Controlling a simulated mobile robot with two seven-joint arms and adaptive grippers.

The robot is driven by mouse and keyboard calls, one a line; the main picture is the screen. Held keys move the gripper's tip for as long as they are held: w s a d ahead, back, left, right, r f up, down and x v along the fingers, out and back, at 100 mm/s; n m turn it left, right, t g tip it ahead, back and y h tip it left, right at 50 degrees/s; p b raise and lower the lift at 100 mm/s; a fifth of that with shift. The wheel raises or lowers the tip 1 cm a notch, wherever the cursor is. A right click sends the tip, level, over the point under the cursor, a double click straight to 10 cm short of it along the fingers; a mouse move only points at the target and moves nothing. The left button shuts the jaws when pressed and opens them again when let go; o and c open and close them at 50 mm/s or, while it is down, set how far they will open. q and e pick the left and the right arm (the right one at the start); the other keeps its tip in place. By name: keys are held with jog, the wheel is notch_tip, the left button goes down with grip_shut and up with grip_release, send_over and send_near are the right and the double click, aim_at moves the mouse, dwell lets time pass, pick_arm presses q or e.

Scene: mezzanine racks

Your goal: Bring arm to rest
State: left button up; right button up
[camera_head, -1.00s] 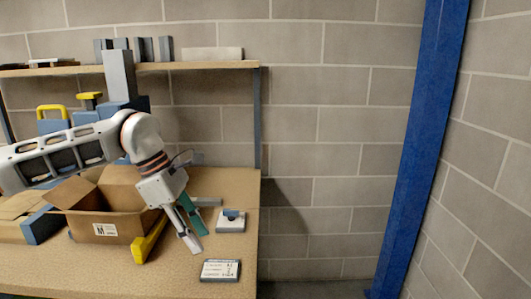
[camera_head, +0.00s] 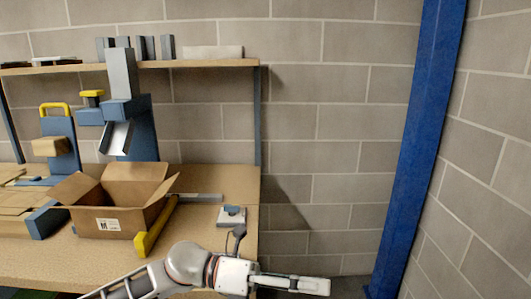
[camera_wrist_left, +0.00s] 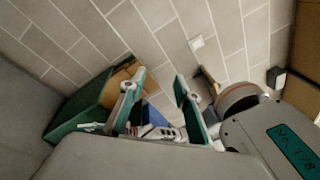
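My left arm (camera_head: 190,262) comes in low along the front of the bench in the head view. My left gripper (camera_head: 325,286) points right, past the bench's right edge, over the floor by the wall. In the left wrist view the two fingers of this gripper (camera_wrist_left: 156,88) stand apart with nothing held between them. My right gripper shows in neither view.
An open cardboard box (camera_head: 85,219) stands on the bench (camera_head: 195,235), beside a yellow-ended bar (camera_head: 150,232). A small white device (camera_head: 231,217) sits near the right edge. A blue post (camera_head: 420,140) stands right. A green container (camera_wrist_left: 80,112) shows in the wrist view.

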pick_arm(q)
jog(key=w+a+f+n+t+y, duration=0.3)
jog(key=a+f+n+t, duration=0.35)
jog(key=n+t, duration=0.6)
jog(key=w+a+f+n+t+y, duration=0.25)
jog(key=a+f+n+t, duration=0.35)
jog(key=n, duration=1.1)
jog(key=s+a+f+n+g+y, duration=0.2)
jog(key=s+a+f+n+y, duration=0.3)
jog(key=f, duration=0.8)
jog(key=s+a+f+n+g+y, duration=0.2)
jog(key=s+a+f+n+y, duration=0.2)
jog(key=s+a+f+n, duration=0.4)
jog(key=s+a+f, duration=0.3)
jog(key=f, duration=0.2)
jog(key=shift+s+f+g+y, duration=0.35)
jog(key=shift+a, duration=0.1)
jog(key=shift+a, duration=0.1)
jog(key=shift+c, duration=0.6)
